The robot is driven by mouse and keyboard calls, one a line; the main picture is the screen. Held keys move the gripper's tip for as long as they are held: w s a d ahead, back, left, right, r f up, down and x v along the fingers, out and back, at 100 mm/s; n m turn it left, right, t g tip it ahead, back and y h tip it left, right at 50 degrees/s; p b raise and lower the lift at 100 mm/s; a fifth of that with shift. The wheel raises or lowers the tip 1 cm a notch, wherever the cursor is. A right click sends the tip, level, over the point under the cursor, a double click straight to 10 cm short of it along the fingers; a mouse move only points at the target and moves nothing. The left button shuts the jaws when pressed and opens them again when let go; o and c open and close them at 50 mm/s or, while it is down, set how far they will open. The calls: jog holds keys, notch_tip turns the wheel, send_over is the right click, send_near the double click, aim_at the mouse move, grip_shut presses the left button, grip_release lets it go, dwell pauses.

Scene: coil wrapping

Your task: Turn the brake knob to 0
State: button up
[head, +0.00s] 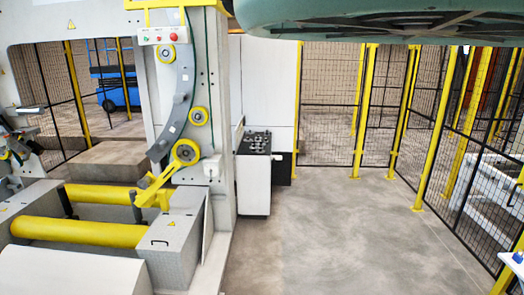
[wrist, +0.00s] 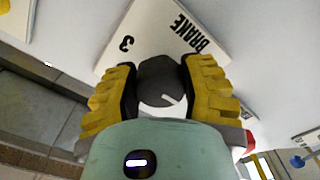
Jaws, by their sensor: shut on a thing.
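The brake knob (wrist: 158,72) is dark grey and round, with a short white pointer line on its face. It sits in front of a white plate (wrist: 150,35) marked "BRAKE" and "3", which reads tilted and nearly upside down in the wrist view. The pointer is at the lower right of the knob face. I see no 0 mark; the lower part of the plate is hidden by my gripper. My gripper (wrist: 160,82) has its two yellow-padded fingers on either side of the knob, shut on it. The head view does not show the gripper or the knob clearly.
In the head view, the wrapping machine's pale column (head: 210,90) stands left of centre, with yellow rollers (head: 78,232) at lower left. A white cabinet (head: 253,180) stands beside the column. The concrete floor (head: 340,235) right of it is clear up to the yellow-posted mesh fence (head: 330,100).

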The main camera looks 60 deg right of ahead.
jog(key=shift+f, duration=0.1)
jog(key=o, duration=1.2)
jog(key=shift+d, duration=0.1)
jog(key=v, duration=1.2)
jog(key=shift+a, duration=0.2)
